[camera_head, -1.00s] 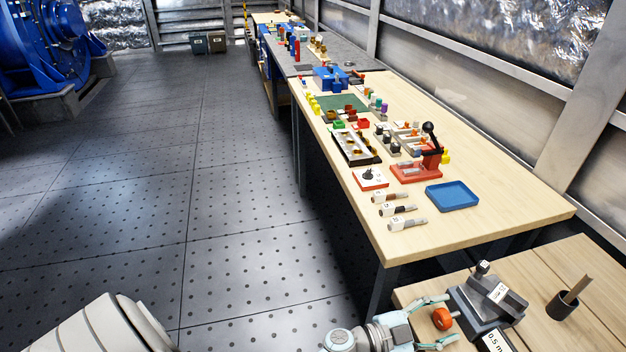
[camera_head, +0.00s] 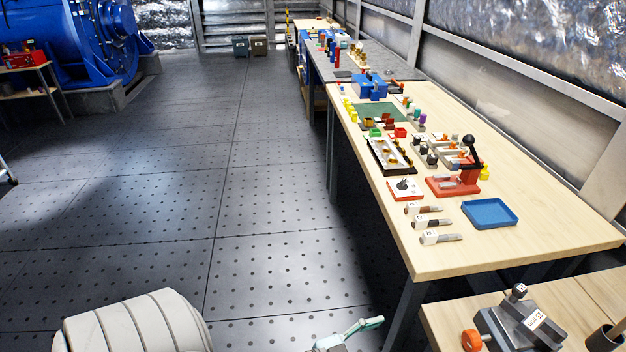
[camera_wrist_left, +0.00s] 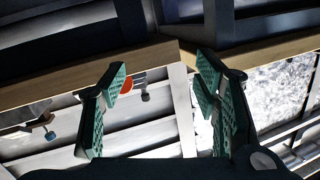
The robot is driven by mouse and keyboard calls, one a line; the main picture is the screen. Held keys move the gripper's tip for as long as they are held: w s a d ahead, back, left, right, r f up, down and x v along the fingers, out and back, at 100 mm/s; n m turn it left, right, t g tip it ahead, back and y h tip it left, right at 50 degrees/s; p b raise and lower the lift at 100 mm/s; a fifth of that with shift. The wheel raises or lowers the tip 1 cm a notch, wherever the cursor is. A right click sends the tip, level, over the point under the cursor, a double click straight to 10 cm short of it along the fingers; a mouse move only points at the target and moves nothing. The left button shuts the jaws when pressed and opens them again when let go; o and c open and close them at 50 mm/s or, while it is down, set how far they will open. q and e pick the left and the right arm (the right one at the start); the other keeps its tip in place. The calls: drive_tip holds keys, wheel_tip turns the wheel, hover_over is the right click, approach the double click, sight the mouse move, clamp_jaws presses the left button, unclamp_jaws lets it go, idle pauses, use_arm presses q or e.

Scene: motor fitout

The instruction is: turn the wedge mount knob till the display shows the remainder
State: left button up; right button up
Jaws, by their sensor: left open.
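The wedge mount (camera_head: 520,325) is a dark grey block with a sloped top, a white label and a small black knob on top. It stands on the near wooden bench at the lower right of the head view. Its orange knob (camera_head: 471,341) faces left, at the lower edge. My left gripper (camera_head: 352,334) is left of the knob and apart from it, partly cut off by the frame. In the left wrist view its teal fingers (camera_wrist_left: 164,80) are spread and empty. A red-orange round thing (camera_wrist_left: 127,84) shows beyond the left finger. The display is not in view.
A dark cup (camera_head: 606,338) stands right of the mount. The long workbench (camera_head: 545,190) behind carries a blue tray (camera_head: 490,213), a red lever press (camera_head: 455,184) and several labelled parts. Open floor (camera_head: 270,270) lies to the left.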

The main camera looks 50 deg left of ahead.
use_arm(q)
drive_tip(key=s+a+f+n+g+y, duration=0.1)
drive_tip(key=s+a+f+g+y, duration=0.2)
drive_tip(key=f, duration=0.7)
drive_tip(key=s+a+f+n+g+y, duration=0.2)
drive_tip(key=s+a+f+g+y, duration=0.1)
drive_tip(key=s+a+f, duration=0.3)
wheel_tip(320, 180, down, 4)
drive_tip(key=shift+s+a+f+n+p, duration=0.25)
drive_tip(key=shift+s+p, duration=0.2)
drive_tip(key=shift+s, duration=0.5)
drive_tip(key=shift+r, duration=0.1)
drive_tip(key=shift+c, duration=0.3)
